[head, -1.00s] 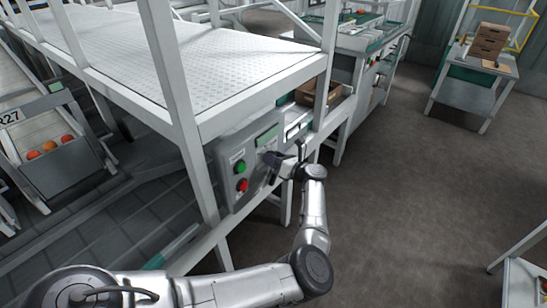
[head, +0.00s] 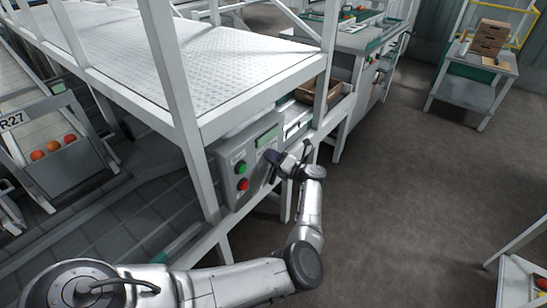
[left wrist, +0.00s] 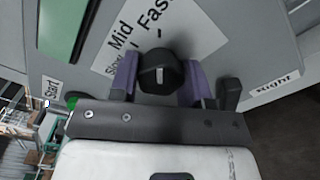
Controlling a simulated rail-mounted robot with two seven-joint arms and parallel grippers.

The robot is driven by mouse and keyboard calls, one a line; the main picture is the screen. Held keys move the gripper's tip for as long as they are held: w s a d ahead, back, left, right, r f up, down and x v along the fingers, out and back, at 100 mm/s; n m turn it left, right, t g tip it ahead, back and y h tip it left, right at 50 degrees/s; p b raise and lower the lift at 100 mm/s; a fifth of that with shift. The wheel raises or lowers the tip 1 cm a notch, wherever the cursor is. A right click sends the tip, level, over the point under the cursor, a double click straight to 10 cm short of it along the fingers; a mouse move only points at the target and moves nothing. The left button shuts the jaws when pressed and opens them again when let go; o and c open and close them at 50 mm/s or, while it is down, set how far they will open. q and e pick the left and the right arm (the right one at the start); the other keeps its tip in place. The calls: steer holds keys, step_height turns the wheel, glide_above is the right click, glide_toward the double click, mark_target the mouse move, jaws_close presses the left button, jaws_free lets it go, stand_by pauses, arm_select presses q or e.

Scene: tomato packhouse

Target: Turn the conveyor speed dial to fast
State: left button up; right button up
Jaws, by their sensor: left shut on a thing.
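The speed dial (left wrist: 160,72) is a black round knob with a white mark on its face. It sits on a grey control panel, with a white label plate (left wrist: 188,35) reading Slow, Mid and Fast around it. My left gripper (left wrist: 160,78) has its two purple fingers on either side of the dial, shut on it. Which word the mark points at I cannot tell for sure. In the head view my left gripper (head: 271,166) is at the right part of the control panel (head: 228,158) and hides the dial. My right gripper is not in view.
A green button (head: 241,167) and a red button (head: 243,185) are left of my gripper on the panel. A green display (head: 267,136) is above. A white frame post (head: 178,110) stands left of the panel. Open floor (head: 420,190) lies to the right.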

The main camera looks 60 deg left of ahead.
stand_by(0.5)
arm_select(q)
steer(key=o, duration=0.9)
steer(key=p+v, duration=0.1)
steer(key=v, duration=1.2)
steer(key=shift+w+d, duration=0.15)
steer(key=shift+d, duration=0.25)
